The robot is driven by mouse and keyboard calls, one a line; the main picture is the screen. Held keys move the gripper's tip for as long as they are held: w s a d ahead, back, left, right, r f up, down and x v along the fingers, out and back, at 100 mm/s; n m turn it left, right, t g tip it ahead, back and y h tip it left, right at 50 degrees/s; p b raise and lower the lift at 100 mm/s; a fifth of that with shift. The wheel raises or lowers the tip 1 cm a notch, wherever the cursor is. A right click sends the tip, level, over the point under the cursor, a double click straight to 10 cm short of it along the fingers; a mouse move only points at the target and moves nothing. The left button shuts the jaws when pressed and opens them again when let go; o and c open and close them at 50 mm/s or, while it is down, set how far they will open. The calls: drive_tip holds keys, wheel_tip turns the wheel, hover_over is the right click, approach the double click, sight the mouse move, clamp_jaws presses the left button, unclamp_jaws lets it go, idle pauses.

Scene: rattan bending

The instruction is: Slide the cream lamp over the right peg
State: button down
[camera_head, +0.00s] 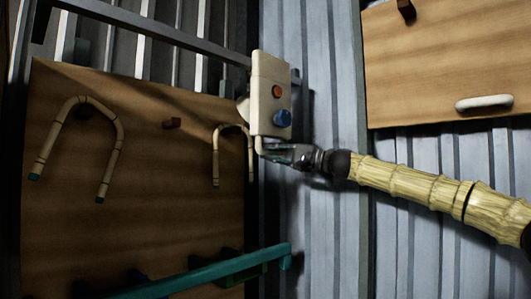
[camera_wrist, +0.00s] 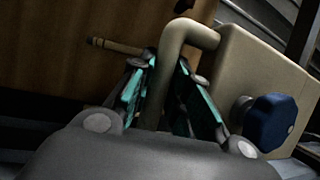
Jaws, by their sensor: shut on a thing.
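The cream lamp (camera_head: 270,88) is a box with an orange knob and a blue knob on its face and a bent tube at its lower end. In the wrist view its box (camera_wrist: 262,75) is at the right and its tube (camera_wrist: 172,65) runs down between my fingers. My gripper (camera_head: 272,151) is shut on this tube, and its teal-lined fingers (camera_wrist: 160,105) flank it. The lamp hangs in front of the wooden board's right edge. I cannot tell which peg is the right one; the lamp may hide another.
The wooden board (camera_head: 130,230) carries a large bent rattan hoop (camera_head: 80,101) at left and a smaller one (camera_head: 216,155) beside the lamp. A teal bar (camera_head: 205,272) crosses below. Another board (camera_head: 450,60) at upper right has a dark peg (camera_head: 406,9) and white handle (camera_head: 485,103).

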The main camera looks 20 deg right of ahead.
drive_tip(key=c, duration=1.3)
unclamp_jaws()
drive_tip(key=shift+d, duration=0.1)
drive_tip(key=v, duration=1.2)
drive_tip(key=shift+f, duration=0.15)
